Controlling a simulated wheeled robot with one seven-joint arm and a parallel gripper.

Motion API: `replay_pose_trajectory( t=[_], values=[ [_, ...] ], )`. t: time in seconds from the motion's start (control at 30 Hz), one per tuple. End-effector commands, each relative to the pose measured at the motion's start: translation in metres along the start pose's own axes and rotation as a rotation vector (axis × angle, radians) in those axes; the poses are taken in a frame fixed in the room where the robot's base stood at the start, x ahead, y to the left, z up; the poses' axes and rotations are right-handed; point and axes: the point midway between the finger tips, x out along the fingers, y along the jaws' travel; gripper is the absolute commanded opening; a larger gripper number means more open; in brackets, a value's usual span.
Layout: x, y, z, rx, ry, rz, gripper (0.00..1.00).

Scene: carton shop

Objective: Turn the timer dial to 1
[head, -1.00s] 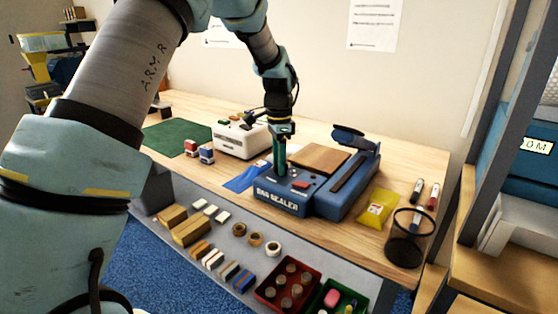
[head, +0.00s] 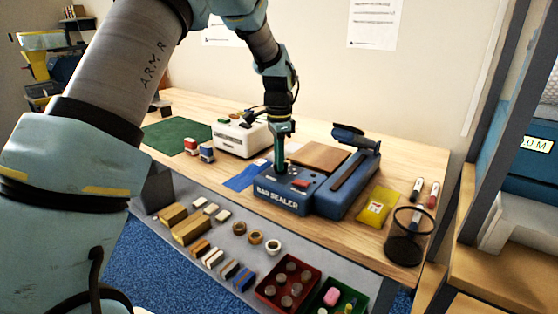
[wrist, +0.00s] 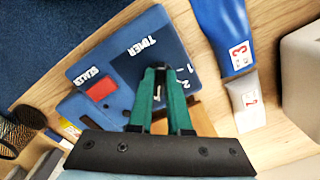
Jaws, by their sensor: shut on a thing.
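The blue bag sealer (head: 285,203) stands on the wooden bench in the head view. Its control face shows in the wrist view (wrist: 117,45), with the word TIMER and the marks 1 and 2. My gripper (wrist: 159,80) points down onto this face beside the TIMER lettering; it also shows in the head view (head: 281,166). Its green fingers are shut on the timer dial (wrist: 158,92), which is mostly hidden between the fingertips. I cannot read the dial's setting. A red button (wrist: 101,88) lies next to the word SEALER.
A white device (head: 240,138) stands behind and left of the sealer. A yellow packet (head: 376,208) and a black mesh cup (head: 406,240) are to the right. A blue bag (wrist: 222,35) lies beside the sealer.

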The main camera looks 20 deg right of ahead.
Motion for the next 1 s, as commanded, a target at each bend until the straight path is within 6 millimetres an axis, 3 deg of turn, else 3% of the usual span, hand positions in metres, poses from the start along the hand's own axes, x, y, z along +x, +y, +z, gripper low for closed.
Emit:
replay_pose_trajectory(
  t=[0.43,1.0],
  values=[
    [-0.0004,0.0008,-0.0007,-0.131,0.000,0.000,0.00],
    [-0.0007,0.0031,-0.0019,-0.650,0.000,0.000,0.00]
  ],
)
